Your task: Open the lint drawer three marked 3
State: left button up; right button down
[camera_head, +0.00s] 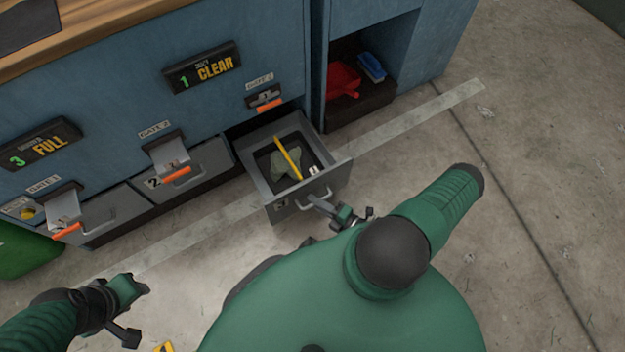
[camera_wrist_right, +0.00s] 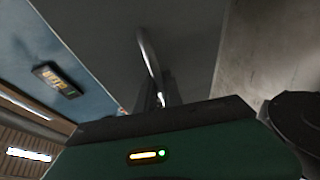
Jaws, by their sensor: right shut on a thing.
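The right-hand lint drawer (camera_head: 334,184) is pulled out from the blue cabinet; its front label is too small to read. My right gripper (camera_head: 316,201) is shut on this drawer's handle (camera_head: 325,192). In the right wrist view the curved handle (camera_wrist_right: 148,52) rises from the dark fingers (camera_wrist_right: 160,92). Inside the drawer lie a yellow stick (camera_head: 287,158), grey-green lint and a small white item. The middle drawer, marked 2 (camera_head: 200,168), and the left drawer (camera_head: 118,209), below the sign "3 FULL" (camera_head: 40,146), look closed.
Gates with orange handles (camera_head: 176,175) sit above the drawers. A sign reads "1 CLEAR" (camera_head: 202,68). An open cubby at right holds a red dustpan (camera_head: 343,80) and a blue brush (camera_head: 371,67). A green object (camera_head: 25,252) stands at far left.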

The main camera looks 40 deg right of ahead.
jog(key=shift+s+f, duration=0.1)
jog(key=shift+f, duration=0.05)
jog(key=c, duration=1.5)
grip_release()
jog(key=p+v, duration=0.4)
jog(key=v, duration=1.2)
jog(key=shift+s, duration=0.35)
jog(key=shift+d, duration=0.1)
